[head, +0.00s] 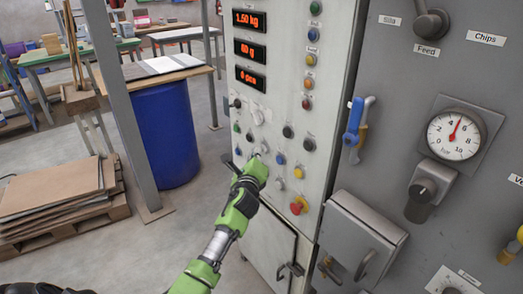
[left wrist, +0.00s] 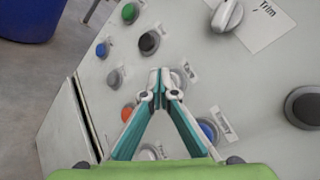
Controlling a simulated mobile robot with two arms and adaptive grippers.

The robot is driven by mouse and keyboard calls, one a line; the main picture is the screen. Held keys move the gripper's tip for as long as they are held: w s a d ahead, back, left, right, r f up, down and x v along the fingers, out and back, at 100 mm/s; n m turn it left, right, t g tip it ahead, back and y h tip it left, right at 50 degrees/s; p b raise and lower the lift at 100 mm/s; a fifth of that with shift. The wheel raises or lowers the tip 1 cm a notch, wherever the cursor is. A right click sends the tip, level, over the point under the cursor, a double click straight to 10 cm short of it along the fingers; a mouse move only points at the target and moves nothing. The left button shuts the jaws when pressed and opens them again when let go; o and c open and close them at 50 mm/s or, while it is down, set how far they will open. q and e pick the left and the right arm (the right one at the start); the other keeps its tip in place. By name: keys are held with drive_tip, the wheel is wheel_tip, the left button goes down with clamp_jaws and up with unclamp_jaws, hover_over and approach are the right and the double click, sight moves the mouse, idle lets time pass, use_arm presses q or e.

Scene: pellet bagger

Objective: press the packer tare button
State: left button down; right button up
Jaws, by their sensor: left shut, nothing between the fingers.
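The packer's light panel (head: 330,130) carries rows of coloured buttons and knobs. My left gripper (head: 255,160) reaches up to its lower part. In the left wrist view the gripper (left wrist: 160,80) is shut and empty, its fingertips together in front of a grey button (left wrist: 180,78). The fingers partly cover this button. The small label beside it (left wrist: 191,71) appears to read Tare. I cannot tell whether the fingertips touch the button. My right gripper is not in view.
A dark grey button (left wrist: 149,42), a red button (left wrist: 127,112) and a blue button (left wrist: 207,130) lie close around the fingertips. A large knob marked Trim (left wrist: 227,14) is farther off. A blue barrel (head: 165,130) and stacked boards (head: 60,190) stand left of the panel.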

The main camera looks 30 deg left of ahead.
use_arm(q)
drive_tip(key=shift+w+d, duration=0.1)
drive_tip(key=shift+w, duration=0.2)
idle(0.7)
drive_tip(key=shift+s, duration=0.1)
drive_tip(key=shift+s+a+p, duration=0.3)
drive_tip(key=shift+s+p, duration=0.1)
drive_tip(key=shift+s, duration=0.25)
drive_tip(key=s+a+p, duration=0.2)
drive_tip(key=s, duration=0.3)
drive_tip(key=shift+s+a+p, duration=0.15)
drive_tip(key=shift+s+p, duration=0.15)
drive_tip(key=shift+p, duration=0.05)
idle(0.7)
